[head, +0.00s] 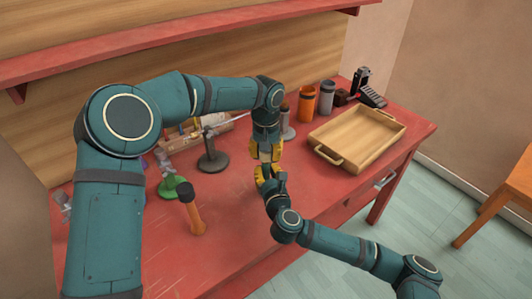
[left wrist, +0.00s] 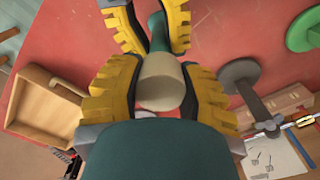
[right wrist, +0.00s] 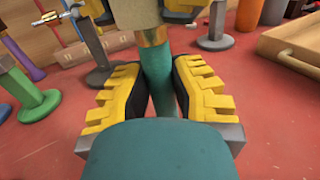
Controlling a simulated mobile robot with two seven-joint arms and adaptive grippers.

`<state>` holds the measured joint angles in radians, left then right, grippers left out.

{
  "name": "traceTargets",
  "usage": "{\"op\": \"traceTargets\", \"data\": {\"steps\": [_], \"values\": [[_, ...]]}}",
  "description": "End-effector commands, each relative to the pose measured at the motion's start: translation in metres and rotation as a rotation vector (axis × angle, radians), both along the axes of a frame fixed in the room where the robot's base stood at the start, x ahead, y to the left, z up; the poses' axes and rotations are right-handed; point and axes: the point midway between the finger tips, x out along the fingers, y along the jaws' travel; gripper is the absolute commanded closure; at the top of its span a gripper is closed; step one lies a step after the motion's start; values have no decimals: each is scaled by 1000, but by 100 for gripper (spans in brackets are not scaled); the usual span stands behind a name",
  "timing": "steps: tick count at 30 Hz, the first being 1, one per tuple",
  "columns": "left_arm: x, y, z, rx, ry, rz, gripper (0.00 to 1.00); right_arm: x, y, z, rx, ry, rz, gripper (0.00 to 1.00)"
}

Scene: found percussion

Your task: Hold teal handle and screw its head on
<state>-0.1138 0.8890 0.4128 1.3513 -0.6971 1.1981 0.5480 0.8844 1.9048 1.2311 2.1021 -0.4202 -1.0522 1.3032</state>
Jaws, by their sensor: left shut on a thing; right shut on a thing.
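The teal handle (right wrist: 157,75) stands upright between the fingers of my right gripper (right wrist: 158,88), which is shut on it. A brass collar (right wrist: 152,37) tops the handle. The cream head (left wrist: 160,82) is held by my left gripper (left wrist: 158,95), which is shut on it from above. In the right wrist view the head (right wrist: 140,14) sits directly over the collar, in line with the handle; I cannot tell how far it is threaded. In the head view my left gripper (head: 265,151) is just above my right gripper (head: 267,175), and both largely hide the parts.
A wooden tray (head: 378,158) stands at the right of the red table (head: 245,230). An orange-handled mallet (head: 190,210), a green stand (head: 180,186) and a grey stand (head: 212,160) are to the left. Orange (head: 307,103) and grey cups (head: 327,97) are behind. The front is clear.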

Motion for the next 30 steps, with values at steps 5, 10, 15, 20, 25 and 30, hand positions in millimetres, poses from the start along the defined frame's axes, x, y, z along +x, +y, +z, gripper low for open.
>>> {"op": "traceTargets", "data": {"steps": [5,10,15,20,25,30], "values": [[0,0,0,2,-1,-308,100,0,0,0,0,0,0,100],[0,0,-1,3,0,-611,100,0,0,0,0,0,0,100],[0,0,-1,4,0,-860,100,0,0,0,0,0,0,100],[0,0,-1,4,1,-846,57,0,0,0,0,0,0,100],[0,0,-1,4,1,-845,31,0,0,0,0,0,0,100],[0,0,-1,4,0,-844,31,0,0,0,0,0,0,100]]}}
